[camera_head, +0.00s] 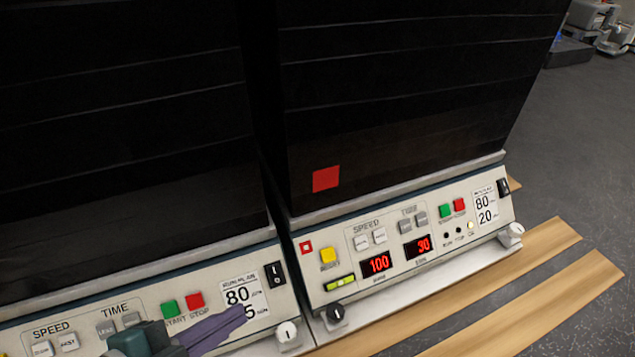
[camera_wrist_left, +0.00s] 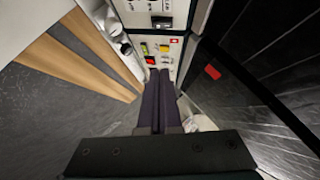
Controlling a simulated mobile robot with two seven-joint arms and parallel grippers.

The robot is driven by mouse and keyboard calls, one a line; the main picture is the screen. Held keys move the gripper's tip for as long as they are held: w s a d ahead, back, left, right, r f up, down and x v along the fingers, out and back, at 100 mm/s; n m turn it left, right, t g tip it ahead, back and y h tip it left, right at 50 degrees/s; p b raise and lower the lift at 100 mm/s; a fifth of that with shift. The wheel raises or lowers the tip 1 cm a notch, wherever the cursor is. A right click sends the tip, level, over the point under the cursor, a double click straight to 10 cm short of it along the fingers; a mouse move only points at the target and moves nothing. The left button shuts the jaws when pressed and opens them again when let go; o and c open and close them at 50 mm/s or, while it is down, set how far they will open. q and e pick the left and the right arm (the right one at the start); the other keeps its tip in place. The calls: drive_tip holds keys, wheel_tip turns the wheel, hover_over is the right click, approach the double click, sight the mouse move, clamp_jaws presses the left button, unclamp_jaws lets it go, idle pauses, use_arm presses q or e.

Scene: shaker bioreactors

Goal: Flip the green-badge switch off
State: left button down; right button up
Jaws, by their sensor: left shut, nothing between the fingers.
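No green badge shows in either view. A black rocker switch (camera_head: 275,274) sits at the right end of the left machine's panel. A second black rocker switch (camera_head: 503,187) sits at the right end of the right machine's panel, below a black face with a red badge (camera_head: 326,179). The red badge also shows in the wrist view (camera_wrist_left: 213,71). My left gripper (camera_head: 241,312) has dark purple fingers, shut and empty, in front of the left panel, below and left of its switch. The fingers also show in the wrist view (camera_wrist_left: 160,73). My right gripper is out of view.
The right panel (camera_head: 400,235) has lit red displays reading 100 and 30. Green (camera_head: 170,308) and red (camera_head: 194,300) buttons are close to my left fingers. White and black knobs stick out along the lower edges.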

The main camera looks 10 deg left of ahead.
use_arm(q)
drive_tip(key=b, duration=1.1)
approach(276, 275)
drive_tip(key=w+d+f, duration=0.1)
drive_tip(key=w+d, duration=0.1)
drive_tip(key=w+d+f, duration=0.2)
drive_tip(key=shift+f, duration=0.15)
drive_tip(key=shift+w+a+f, duration=0.25)
drive_tip(key=shift+w+a, duration=0.05)
drive_tip(key=shift+a, duration=0.05)
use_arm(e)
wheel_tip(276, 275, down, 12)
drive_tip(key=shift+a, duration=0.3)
use_arm(q)
drive_tip(key=shift+d, duration=0.1)
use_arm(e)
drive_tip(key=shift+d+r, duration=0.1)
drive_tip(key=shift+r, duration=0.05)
